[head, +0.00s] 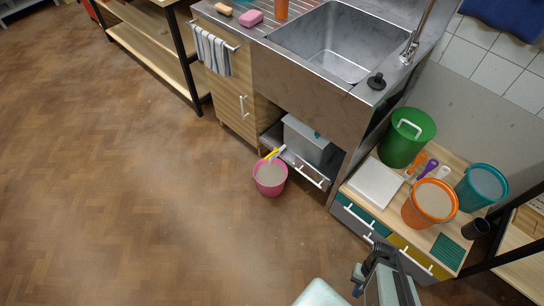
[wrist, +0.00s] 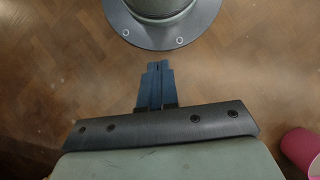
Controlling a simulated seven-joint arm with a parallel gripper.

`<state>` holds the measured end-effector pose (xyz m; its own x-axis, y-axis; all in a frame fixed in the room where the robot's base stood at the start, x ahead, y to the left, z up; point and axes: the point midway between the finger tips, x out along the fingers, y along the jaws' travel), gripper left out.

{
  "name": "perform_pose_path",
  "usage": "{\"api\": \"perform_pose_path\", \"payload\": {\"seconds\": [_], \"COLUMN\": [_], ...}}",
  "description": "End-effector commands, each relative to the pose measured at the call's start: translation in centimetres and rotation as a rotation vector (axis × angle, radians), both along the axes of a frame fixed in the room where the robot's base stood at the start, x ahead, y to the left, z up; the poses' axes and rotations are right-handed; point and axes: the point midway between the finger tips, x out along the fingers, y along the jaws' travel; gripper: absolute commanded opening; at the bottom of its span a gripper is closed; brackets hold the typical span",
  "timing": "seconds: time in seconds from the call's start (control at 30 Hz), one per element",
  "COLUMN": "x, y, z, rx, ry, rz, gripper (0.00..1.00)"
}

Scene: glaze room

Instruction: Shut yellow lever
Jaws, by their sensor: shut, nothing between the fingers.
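The yellow lever (head: 270,154) is small in the head view, at a pale spout at the lower left of a grey tank (head: 305,142) under the sink. It sits just above the rim of a pink bucket (head: 269,188) on the floor. Its exact angle is too small to tell. My gripper (wrist: 157,66) is shut and empty in the wrist view, above bare floor. My arm shows at the bottom right of the head view, well apart from the lever. The wrist view does not show the lever; part of a pink bucket (wrist: 302,148) is at its right edge.
The steel sink (head: 335,42) overhangs the tank. A wooden cabinet (head: 236,100) with a striped towel (head: 212,52) stands to the left. At right, a low drawer unit (head: 372,226) carries green, orange and teal buckets. The wooden floor at left and centre is clear.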

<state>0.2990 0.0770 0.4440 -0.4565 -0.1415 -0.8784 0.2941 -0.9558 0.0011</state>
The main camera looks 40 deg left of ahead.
Motion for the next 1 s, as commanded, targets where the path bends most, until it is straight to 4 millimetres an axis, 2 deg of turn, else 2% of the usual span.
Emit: {"api": "perform_pose_path", "payload": {"seconds": [0.37, 0.57, 0.77, 0.87, 0.97, 1.0], "x": [5.6, 8.3, 10.9, 12.2, 13.6, 14.2], "y": [8.7, 15.1, 23.3, 28.3, 33.9, 36.4], "z": [-0.4, -0.6, -0.6, -0.5, -0.2, 0.0], "rx": [0.044, 0.093, 0.171, 0.222, 0.283, 0.311], "ry": [-0.082, -0.123, -0.171, -0.201, -0.233, -0.246], "rz": [0.176, 0.25, 0.311, 0.328, 0.33, 0.324], "gripper": [0.0, 0.0, 0.0, 0.0, 0.0, 0.0]}}
